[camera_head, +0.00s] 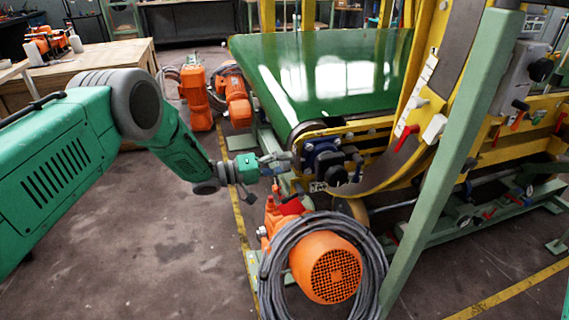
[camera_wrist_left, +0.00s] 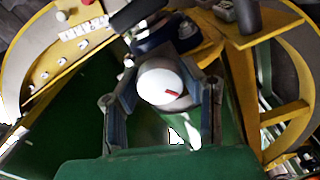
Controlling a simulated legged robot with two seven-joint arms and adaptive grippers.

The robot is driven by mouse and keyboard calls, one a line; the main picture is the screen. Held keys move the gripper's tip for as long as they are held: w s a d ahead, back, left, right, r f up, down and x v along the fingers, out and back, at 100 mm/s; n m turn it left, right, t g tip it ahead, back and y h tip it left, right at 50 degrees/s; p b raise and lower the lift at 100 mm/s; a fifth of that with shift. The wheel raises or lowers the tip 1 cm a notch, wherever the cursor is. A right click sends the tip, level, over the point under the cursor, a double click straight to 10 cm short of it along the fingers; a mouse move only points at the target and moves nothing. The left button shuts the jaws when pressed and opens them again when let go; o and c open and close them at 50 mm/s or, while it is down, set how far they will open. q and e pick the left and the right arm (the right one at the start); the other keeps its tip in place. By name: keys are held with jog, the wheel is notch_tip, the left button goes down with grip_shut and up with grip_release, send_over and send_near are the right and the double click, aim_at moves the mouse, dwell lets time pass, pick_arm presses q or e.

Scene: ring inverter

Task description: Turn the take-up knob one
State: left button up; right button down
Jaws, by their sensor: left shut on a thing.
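A white round knob (camera_wrist_left: 160,80) with a red mark on its face shows in the left wrist view, between the two fingers of my left gripper (camera_wrist_left: 160,98). The fingers are shut on it from both sides. In the head view my left gripper (camera_head: 283,160) is at the near end of the green conveyor belt (camera_head: 325,70), beside the blue and black bearing block (camera_head: 328,160). The knob cannot be made out there. My right gripper is not in view.
An orange motor (camera_head: 328,268) wrapped in grey cable stands just below my left gripper. A yellow curved frame (camera_head: 415,120) and a green slanted post (camera_head: 450,150) stand to the right. A wooden table (camera_head: 95,65) is at the back left. Open floor lies at the front left.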

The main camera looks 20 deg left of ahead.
pick_arm(q)
jog(key=shift+s+f, duration=0.25)
jog(key=shift+f, duration=0.2)
jog(key=o, duration=1.2)
jog(key=shift+w+a+r, duration=0.1)
jog(key=shift+w, duration=0.05)
jog(key=shift+r, duration=0.1)
jog(key=shift+a, duration=0.1)
jog(key=shift+a, duration=0.25)
jog(key=v, duration=1.1)
jog(key=shift+s+a, duration=0.1)
jog(key=shift+s, duration=0.2)
